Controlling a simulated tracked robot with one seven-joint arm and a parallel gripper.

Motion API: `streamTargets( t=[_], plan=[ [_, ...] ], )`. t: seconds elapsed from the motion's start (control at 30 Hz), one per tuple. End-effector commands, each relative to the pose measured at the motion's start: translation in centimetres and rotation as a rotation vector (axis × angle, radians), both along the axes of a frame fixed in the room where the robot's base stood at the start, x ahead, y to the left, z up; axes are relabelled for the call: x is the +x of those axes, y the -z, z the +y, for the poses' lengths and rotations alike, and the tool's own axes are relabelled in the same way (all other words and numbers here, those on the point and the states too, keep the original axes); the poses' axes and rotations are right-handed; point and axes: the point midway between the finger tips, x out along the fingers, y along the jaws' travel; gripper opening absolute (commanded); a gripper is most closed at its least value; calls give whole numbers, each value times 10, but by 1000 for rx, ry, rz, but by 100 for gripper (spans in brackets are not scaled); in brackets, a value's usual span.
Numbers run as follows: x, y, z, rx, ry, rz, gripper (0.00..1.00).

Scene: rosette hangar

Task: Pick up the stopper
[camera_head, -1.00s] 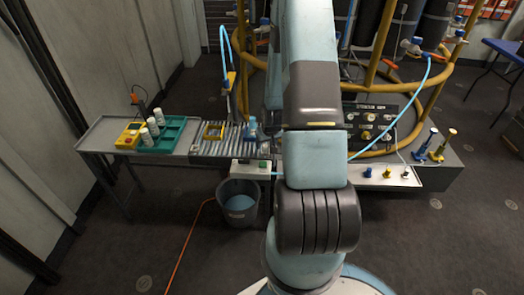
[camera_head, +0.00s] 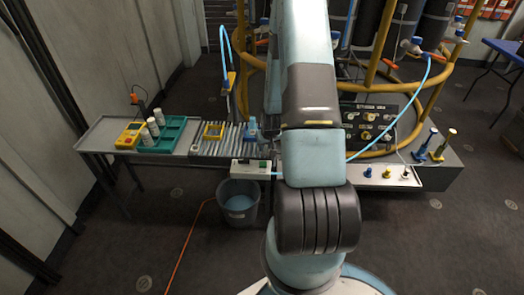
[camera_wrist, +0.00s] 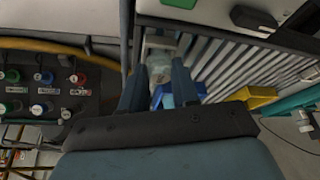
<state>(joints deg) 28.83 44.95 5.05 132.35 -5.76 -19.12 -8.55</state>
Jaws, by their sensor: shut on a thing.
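My gripper (camera_wrist: 159,67) points at the slatted rack in the wrist view, its two dark fingers closed on a small pale, translucent piece, seemingly the stopper (camera_wrist: 160,62). The fingers hide its sides, and I cannot tell whether it is clear of the surface below. A blue holder (camera_wrist: 188,90) shows beyond and partly between the fingers. In the head view the blue holder (camera_head: 252,126) stands at the right end of the rack. My arm hides the gripper there.
A grey bucket (camera_head: 238,202) stands below. A valve panel (camera_wrist: 45,95) lies left in the wrist view.

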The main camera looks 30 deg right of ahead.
Motion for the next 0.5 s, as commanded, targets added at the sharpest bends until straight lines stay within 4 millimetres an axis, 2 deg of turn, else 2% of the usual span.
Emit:
streamTargets(
  t=[0.33, 0.5],
  plan=[
    [0, -2, 0, 0, 0, -1, 12],
    [1, -16, 0, -2, -1, -3, 12]
  ],
)
